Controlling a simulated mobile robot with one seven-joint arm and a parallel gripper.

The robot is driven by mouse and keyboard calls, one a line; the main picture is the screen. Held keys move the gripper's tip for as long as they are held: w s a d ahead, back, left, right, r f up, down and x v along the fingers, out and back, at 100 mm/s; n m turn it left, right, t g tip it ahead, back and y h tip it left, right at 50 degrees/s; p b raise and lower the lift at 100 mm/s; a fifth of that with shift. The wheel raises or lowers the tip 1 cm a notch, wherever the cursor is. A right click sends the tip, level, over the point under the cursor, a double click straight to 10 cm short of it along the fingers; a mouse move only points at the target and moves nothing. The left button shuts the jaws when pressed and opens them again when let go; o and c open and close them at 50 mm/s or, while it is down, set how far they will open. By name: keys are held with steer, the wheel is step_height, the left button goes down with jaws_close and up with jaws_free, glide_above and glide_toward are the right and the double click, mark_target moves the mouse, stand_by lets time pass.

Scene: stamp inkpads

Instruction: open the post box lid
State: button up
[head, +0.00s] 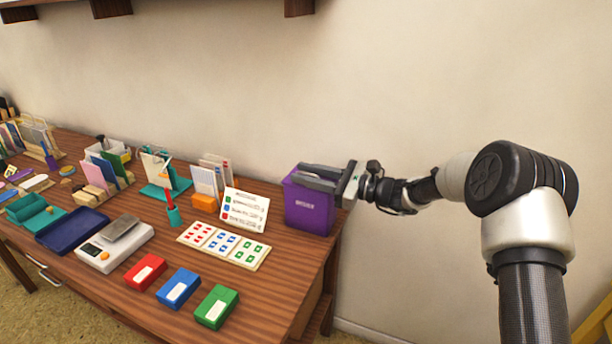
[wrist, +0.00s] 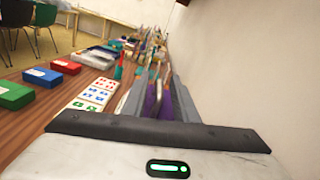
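The purple post box (head: 308,207) stands at the right end of the wooden table, with white lettering on its front. My gripper (head: 301,172) reaches in from the right, lying nearly level across the top of the box. Its two grey fingers are apart and point left. In the wrist view, my gripper (wrist: 156,80) shows purple of the post box (wrist: 158,104) between and below the fingers. A thin pale curved shape also shows between them; I cannot tell whether it is a handle on the lid. The fingers hide most of the box top, so contact is unclear.
Red (head: 145,271), blue (head: 178,288) and green (head: 216,306) inkpads sit near the front edge. The wall (head: 400,90) is close behind the box.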

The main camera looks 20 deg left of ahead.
jaws_close()
steer(key=shift+r, duration=0.15)
